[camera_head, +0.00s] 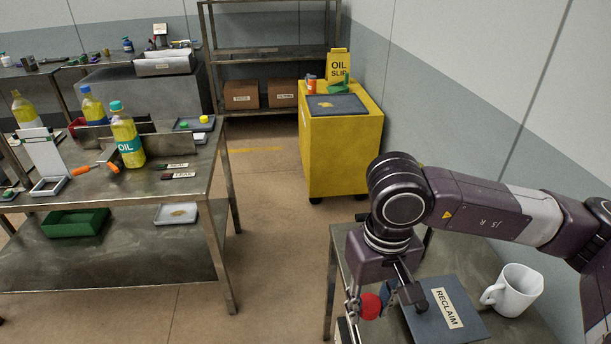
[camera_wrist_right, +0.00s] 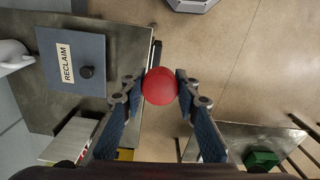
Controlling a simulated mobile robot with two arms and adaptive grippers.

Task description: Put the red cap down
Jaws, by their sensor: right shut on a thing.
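The red cap (camera_head: 371,306) is round and held between the fingertips of my right gripper (camera_head: 385,302). In the right wrist view the red cap (camera_wrist_right: 160,86) sits between the two fingers of the right gripper (camera_wrist_right: 161,88), touching both. The gripper is shut on it, beside a dark grey panel labelled RECLAIM (camera_head: 447,312) on the right table. In the wrist view the RECLAIM panel (camera_wrist_right: 72,62) with a dark knob lies to the left of the cap. The cap appears near the table's edge, above it. My left gripper is not in view.
A white mug (camera_head: 513,290) stands right of the RECLAIM panel. A yellow cabinet (camera_head: 343,150) stands behind. Floor between the tables is clear.

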